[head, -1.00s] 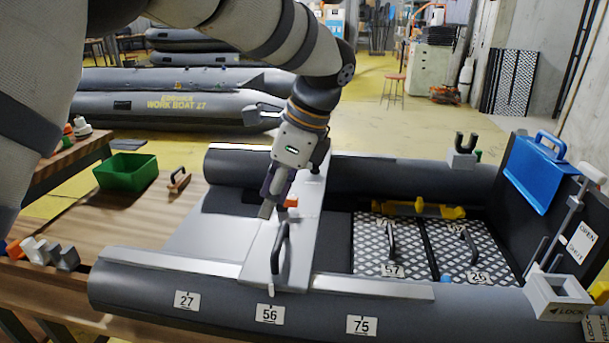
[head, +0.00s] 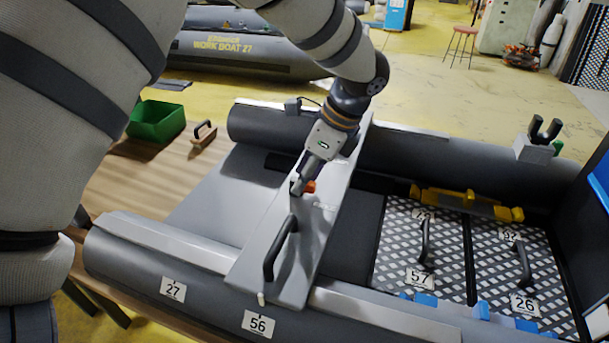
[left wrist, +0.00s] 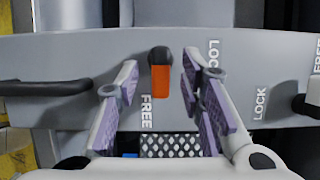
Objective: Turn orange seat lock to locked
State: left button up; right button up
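The orange seat lock (head: 309,187) is a short lever on the grey seat (head: 262,256) that spans the boat. In the left wrist view the orange lever (left wrist: 160,81) hangs from a dark pivot and points down toward the word FREE. The word LOCK is printed to its upper right. My left gripper (head: 298,188) is just above the seat beside the lock. In the left wrist view the left gripper (left wrist: 160,84) is open, with a purple-padded finger on each side of the lever and visible gaps between. My right gripper is not in view.
A black handle (head: 281,247) stands on the seat near the front tube. Checkered panels (head: 445,258) with handles and a yellow tool (head: 465,203) lie right of the seat. A green bin (head: 156,121) and a wooden-based handle (head: 203,136) are on the table at left.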

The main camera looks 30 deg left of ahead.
pick_arm(q)
jog(key=shift+a+f, duration=0.15)
jog(key=shift+f, duration=0.25)
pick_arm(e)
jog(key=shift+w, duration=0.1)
pick_arm(q)
grip_shut()
